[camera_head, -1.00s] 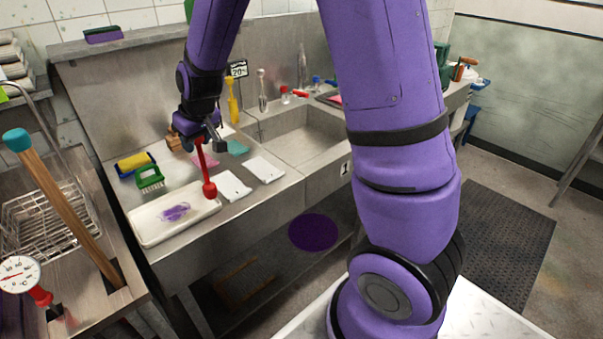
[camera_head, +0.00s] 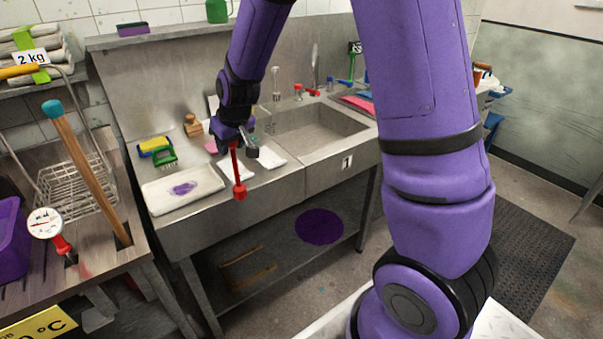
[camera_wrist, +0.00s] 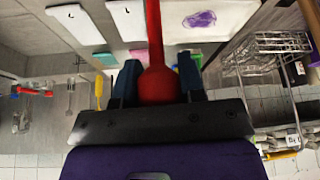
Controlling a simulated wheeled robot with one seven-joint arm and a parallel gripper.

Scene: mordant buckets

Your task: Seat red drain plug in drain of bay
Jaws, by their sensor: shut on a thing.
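My gripper (camera_head: 243,148) is shut on a long red plunger-like piece, which I take to be the red drain plug (camera_head: 237,172). The plug hangs down, slightly tilted, with a knob at its lower end, in front of the counter's front edge. In the wrist view the red plug (camera_wrist: 156,45) sits between the two dark fingers of my gripper (camera_wrist: 158,85). The sink bay (camera_head: 318,128) marked 1 lies to the right of my gripper. Its drain cannot be made out.
A white tray (camera_head: 160,207) with a purple item stands left of my gripper. White cards (camera_head: 266,160), a green brush (camera_head: 163,158) and a wooden block (camera_head: 192,125) lie on the counter. Bottles and a tap stand behind the sink, whose basin looks clear.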

